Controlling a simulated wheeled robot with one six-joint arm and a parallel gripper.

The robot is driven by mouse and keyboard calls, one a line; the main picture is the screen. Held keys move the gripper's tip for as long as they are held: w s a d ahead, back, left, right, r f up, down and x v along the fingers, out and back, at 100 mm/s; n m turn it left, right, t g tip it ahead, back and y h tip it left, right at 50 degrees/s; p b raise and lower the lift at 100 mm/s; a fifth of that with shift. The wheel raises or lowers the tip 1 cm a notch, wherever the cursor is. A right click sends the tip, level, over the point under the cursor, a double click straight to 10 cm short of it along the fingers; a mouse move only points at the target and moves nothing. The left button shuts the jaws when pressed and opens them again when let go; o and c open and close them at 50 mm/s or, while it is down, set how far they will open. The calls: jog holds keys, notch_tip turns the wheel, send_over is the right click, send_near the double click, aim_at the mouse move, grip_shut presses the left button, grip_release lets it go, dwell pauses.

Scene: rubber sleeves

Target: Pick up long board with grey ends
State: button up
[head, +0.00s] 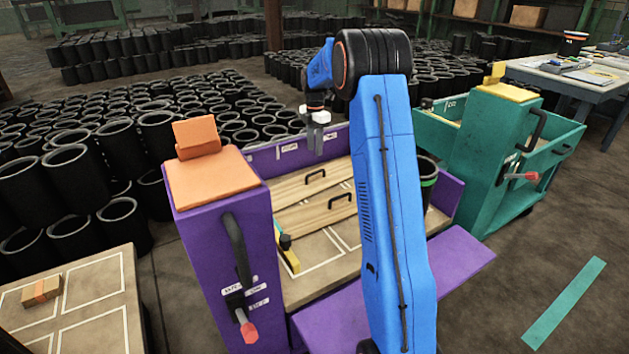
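Two long wooden boards lie side by side in the purple cart (455,195), each with a black handle. The far board (285,190) is partly behind my blue arm, and the near board (300,218) also runs behind it. I cannot make out grey ends on either board; their right ends are hidden. My gripper (314,152) points down above the far side of the cart, over the far board's area. Its two fingers are apart with nothing between them.
A purple post with an orange top (210,175) stands at the cart's left front. A yellow tool (290,260) lies near the boards. A black sleeve (427,178) stands at the cart's right. A green cart (485,150) is farther right. Many black sleeves (160,135) fill the left background.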

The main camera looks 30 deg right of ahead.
aim_at(315, 173)
notch_tip(315, 173, down, 13)
jog(key=shift+s+r, duration=0.1)
jog(key=shift+s, duration=0.05)
dwell(0.5)
jog(key=shift+c, duration=0.6)
grip_shut()
